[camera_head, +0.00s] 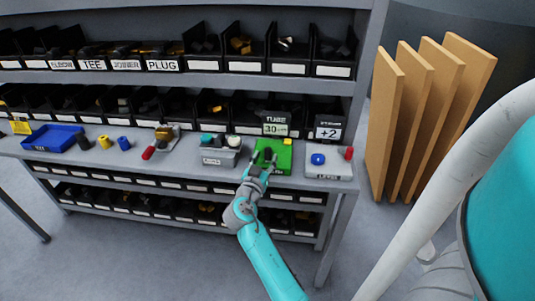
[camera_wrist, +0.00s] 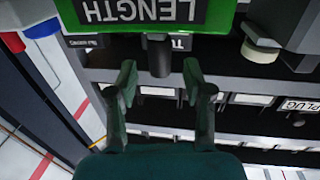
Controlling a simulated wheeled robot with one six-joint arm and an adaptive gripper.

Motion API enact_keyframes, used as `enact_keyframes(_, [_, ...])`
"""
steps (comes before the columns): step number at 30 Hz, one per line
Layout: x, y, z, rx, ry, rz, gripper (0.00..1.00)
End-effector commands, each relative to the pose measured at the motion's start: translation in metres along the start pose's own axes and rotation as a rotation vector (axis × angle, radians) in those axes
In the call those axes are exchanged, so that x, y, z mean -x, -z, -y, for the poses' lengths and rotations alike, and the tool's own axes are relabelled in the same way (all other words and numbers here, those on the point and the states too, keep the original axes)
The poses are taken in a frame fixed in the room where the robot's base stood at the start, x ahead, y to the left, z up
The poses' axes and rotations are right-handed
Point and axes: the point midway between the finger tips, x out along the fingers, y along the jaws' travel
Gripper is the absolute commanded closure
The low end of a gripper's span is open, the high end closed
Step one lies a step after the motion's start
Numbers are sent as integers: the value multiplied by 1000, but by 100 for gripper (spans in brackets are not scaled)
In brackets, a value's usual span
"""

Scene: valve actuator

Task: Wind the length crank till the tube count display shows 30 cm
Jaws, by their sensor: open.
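The green length box (camera_head: 283,168) sits on the bench in the head view. In the wrist view its green face (camera_wrist: 222,16) carries an upside-down LENGTH label. A dark cylindrical handle (camera_wrist: 160,58) sticks out below the label, apparently the crank's grip. The tube display (camera_head: 275,124) behind the box reads 30, with smaller lettering that seems to be cm. My gripper (camera_head: 264,159) is at the front of the green box. In the wrist view my gripper (camera_wrist: 160,80) is open, with one finger on each side of the handle and visible gaps. The rest of the crank is hidden.
A white lever box (camera_head: 328,173) with a blue knob and red part stands to the right, under a +2 display (camera_head: 328,127). A grey box (camera_head: 221,157) stands to the left. Shelves of black bins rise behind. Wooden boards (camera_head: 421,110) stand at the right.

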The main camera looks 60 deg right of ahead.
Motion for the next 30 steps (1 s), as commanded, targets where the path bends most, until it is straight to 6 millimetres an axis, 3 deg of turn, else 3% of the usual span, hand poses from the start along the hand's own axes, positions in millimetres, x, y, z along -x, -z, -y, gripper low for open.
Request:
enact_keyframes(6, [46, 0, 1, 1, 5, 0, 49])
enact_keyframes(12, [72, 0, 1, 1, 2, 0, 49])
enact_keyframes(18, [82, -1, 0, 1, 0, 1, 49])
enact_keyframes(30, [82, -1, 0, 0, 0, 0, 49])
